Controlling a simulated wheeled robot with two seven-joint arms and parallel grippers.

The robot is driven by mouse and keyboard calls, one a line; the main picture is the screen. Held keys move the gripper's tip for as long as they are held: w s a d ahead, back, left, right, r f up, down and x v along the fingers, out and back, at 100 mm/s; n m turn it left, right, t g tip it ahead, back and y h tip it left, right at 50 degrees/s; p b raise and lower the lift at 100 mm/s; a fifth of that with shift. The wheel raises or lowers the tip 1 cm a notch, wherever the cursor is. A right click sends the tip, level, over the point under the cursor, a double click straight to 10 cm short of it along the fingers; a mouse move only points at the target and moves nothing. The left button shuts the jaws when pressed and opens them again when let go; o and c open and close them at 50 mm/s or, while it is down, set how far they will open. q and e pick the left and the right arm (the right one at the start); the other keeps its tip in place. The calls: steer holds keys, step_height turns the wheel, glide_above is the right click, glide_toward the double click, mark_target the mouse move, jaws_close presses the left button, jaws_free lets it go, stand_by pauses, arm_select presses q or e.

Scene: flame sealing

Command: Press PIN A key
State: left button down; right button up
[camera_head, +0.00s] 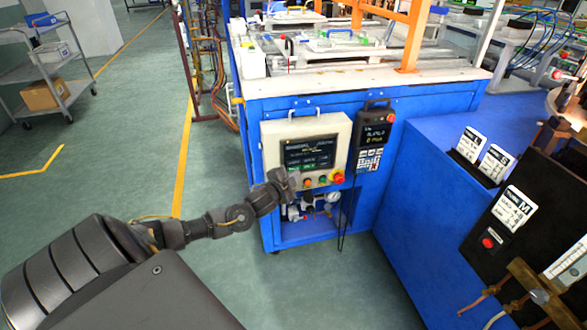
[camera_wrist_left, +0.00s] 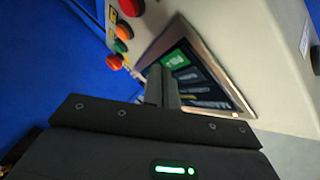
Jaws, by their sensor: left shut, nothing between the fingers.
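A cream control panel (camera_head: 335,133) on the blue machine carries a dark touch screen (camera_head: 311,150) with green keys along its lower edge. Their labels are too small to read, so I cannot tell which is PIN A. My left gripper (camera_head: 285,178) is shut and empty at the lower left corner of the screen. In the left wrist view its closed fingers (camera_wrist_left: 160,78) point at the screen (camera_wrist_left: 190,75), beside a bright green key (camera_wrist_left: 174,59). I cannot tell whether the tips touch the screen.
Below the screen are push buttons and a red emergency stop (camera_head: 338,178); in the left wrist view red, orange and green buttons (camera_wrist_left: 121,46) lie left of the fingers. A black handheld pendant (camera_head: 373,133) hangs right of the panel. Open floor lies left.

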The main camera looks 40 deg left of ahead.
arm_select(q)
steer(key=shift+w+a, duration=0.1)
steer(key=shift+a, duration=0.1)
steer(key=shift+w+a, duration=0.2)
steer(key=shift+a, duration=0.05)
stand_by(0.9)
steer(key=shift+s+d+p, duration=0.45)
steer(key=shift+d+p, duration=0.15)
steer(key=s+d+p, duration=0.1)
steer(key=d, duration=0.1)
steer(key=s+d+p, duration=0.1)
steer(key=s+d, duration=0.1)
steer(key=shift+p, duration=0.4)
stand_by(0.9)
